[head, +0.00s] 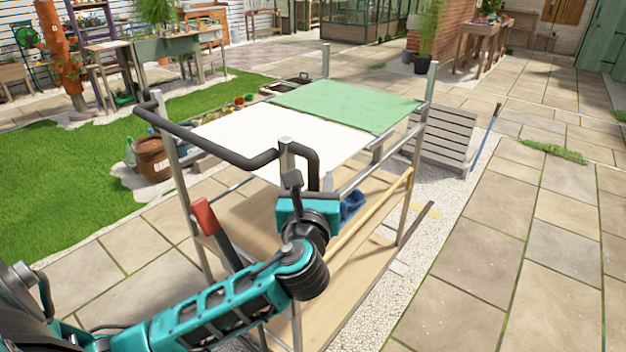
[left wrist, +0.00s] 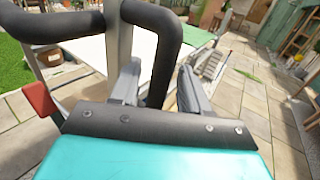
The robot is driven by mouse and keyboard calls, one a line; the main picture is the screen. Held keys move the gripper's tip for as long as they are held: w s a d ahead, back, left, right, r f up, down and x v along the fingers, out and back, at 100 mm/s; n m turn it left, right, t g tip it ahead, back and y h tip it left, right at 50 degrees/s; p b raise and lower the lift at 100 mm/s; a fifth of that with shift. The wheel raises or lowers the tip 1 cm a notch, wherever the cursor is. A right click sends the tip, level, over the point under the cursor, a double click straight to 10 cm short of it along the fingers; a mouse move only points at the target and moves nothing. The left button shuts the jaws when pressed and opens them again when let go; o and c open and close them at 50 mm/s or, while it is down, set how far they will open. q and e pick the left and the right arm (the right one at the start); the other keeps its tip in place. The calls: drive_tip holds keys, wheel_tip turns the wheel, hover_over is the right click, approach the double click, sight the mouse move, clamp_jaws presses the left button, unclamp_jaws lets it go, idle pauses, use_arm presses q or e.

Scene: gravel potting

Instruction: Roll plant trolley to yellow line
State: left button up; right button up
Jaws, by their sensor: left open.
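The plant trolley (head: 262,134) stands in front of me, with metal posts, a white and green top and wooden lower shelves. Its black bent handle (head: 215,148) is on the near side; it also shows large in the left wrist view (left wrist: 170,25). My left gripper (head: 293,183) is at the near end of the handle. In the left wrist view my left gripper (left wrist: 158,88) is open, with the handle's down-bent end between its two fingers. I cannot tell whether they touch it. My right gripper is out of view.
A grey slatted wooden piece (head: 447,138) stands just beyond the trolley's right side. A brown pot (head: 152,158) stands to the left near the grass. Paving (head: 480,255) is open on the right. Potting benches and a brick pillar stand farther back.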

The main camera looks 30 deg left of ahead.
use_arm(q)
drive_tip(key=shift+w+a, duration=0.2)
drive_tip(key=shift+w, duration=0.15)
drive_tip(key=shift+c, duration=0.2)
clamp_jaws()
